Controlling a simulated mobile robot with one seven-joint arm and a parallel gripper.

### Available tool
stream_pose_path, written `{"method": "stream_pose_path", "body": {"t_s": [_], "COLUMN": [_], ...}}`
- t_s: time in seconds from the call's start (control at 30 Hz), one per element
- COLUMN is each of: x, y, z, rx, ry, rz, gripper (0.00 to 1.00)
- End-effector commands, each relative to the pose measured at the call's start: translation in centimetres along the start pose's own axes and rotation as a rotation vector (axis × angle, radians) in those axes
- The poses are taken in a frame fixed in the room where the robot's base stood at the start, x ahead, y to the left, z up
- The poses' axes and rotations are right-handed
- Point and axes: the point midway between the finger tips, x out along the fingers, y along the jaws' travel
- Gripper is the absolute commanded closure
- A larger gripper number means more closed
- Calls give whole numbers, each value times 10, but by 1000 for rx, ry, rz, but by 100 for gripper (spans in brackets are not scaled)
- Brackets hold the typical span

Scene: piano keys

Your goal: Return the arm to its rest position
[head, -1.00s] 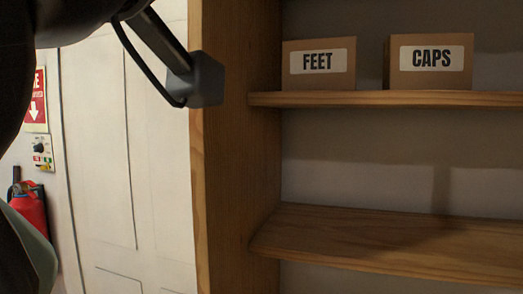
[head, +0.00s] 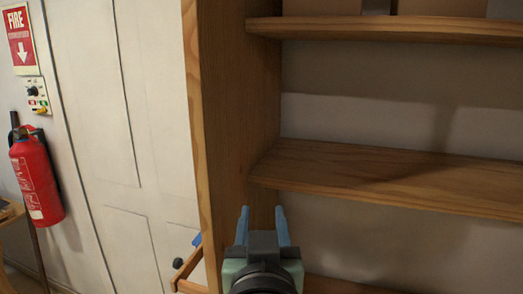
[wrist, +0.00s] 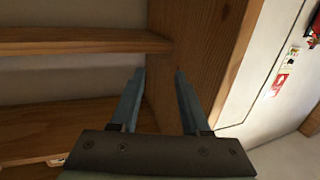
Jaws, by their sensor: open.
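My gripper (head: 263,214) shows at the bottom middle of the head view, with its two blue fingers apart and nothing between them. In the wrist view the open fingers (wrist: 157,74) point toward the side panel of the wooden shelf unit (wrist: 195,45). The gripper is in front of the shelf unit (head: 232,120), below the level of its middle shelf (head: 390,175) in the head view. I cannot tell how far the fingertips are from the wood.
The upper shelf (head: 400,30) holds boxes cut off by the top edge. The middle shelf looks empty. Left of the unit are a pale door (head: 130,100) with a dark knob (head: 178,263), a red fire extinguisher (head: 36,175) and a fire sign (head: 19,40).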

Motion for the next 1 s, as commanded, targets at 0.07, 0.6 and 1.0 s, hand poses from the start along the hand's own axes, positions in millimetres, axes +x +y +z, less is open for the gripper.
{"method": "stream_pose_path", "body": {"t_s": [0.07,0.6,1.0], "x": [-8,-126,-140], "y": [-1,-3,-3], "z": [-38,-230,-242], "rx": [-2,-4,-4], "ry": [110,803,860], "rz": [-2,-4,-4], "gripper": [54,54,54]}}
